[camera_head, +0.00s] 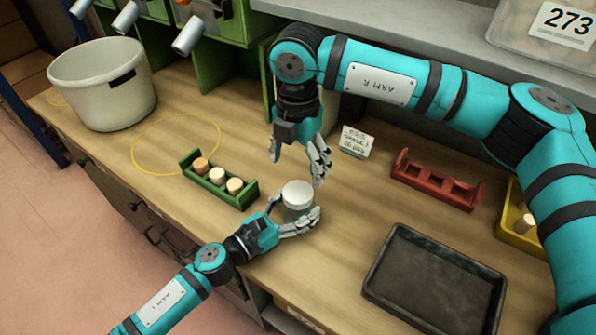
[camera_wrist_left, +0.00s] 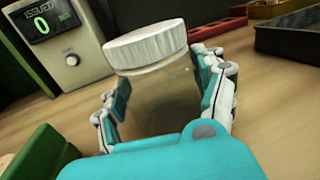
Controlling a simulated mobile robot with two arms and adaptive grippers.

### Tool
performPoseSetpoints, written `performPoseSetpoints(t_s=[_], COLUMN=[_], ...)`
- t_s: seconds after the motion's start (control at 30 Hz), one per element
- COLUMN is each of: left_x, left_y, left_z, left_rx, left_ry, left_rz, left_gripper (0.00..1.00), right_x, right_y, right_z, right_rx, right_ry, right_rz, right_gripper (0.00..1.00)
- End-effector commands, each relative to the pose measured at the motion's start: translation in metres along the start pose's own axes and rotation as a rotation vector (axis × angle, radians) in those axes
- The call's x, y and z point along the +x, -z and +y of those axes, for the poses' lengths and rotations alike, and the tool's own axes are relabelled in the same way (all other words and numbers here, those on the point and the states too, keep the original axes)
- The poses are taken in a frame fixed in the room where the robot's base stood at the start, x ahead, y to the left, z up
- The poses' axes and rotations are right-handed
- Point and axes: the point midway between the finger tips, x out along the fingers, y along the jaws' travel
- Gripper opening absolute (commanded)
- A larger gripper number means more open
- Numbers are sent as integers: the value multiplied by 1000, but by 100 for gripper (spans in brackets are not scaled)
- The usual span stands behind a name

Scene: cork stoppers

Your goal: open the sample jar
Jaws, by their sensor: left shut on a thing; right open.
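The sample jar (camera_wrist_left: 165,105) is clear, with a white ribbed lid (camera_wrist_left: 146,45) seated on its top.
A green rack (camera_head: 216,199) with three corks stands left of the jar. A red rack (camera_head: 436,184), a dark tray (camera_head: 433,285) and a yellow bin (camera_head: 513,214) lie to the right. A white pot (camera_head: 103,92) stands at back left. A display unit (camera_wrist_left: 57,38) stands behind the jar.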

Motion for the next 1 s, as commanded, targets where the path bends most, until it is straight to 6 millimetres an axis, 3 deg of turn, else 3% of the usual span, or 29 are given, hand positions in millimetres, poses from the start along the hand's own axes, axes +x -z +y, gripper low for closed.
performPoseSetpoints(t_s=[0.2,0.4,0.63,1.0], left_x=[0,0,0,0], left_y=[0,0,0,0], left_z=[0,0,0,0], left_rx=[-1,-1,-1,-1], left_ry=[0,0,0,0], left_rz=[1,1,1,1], left_gripper=[0,0,0,0], right_x=[0,0,11,65], right_y=[0,0,0,-1], right_z=[0,0,-1,-1], right_rx=[449,734,828,826], right_ry=[1,2,5,4], right_rz=[2,1,1,1], right_gripper=[80,80,80,80])
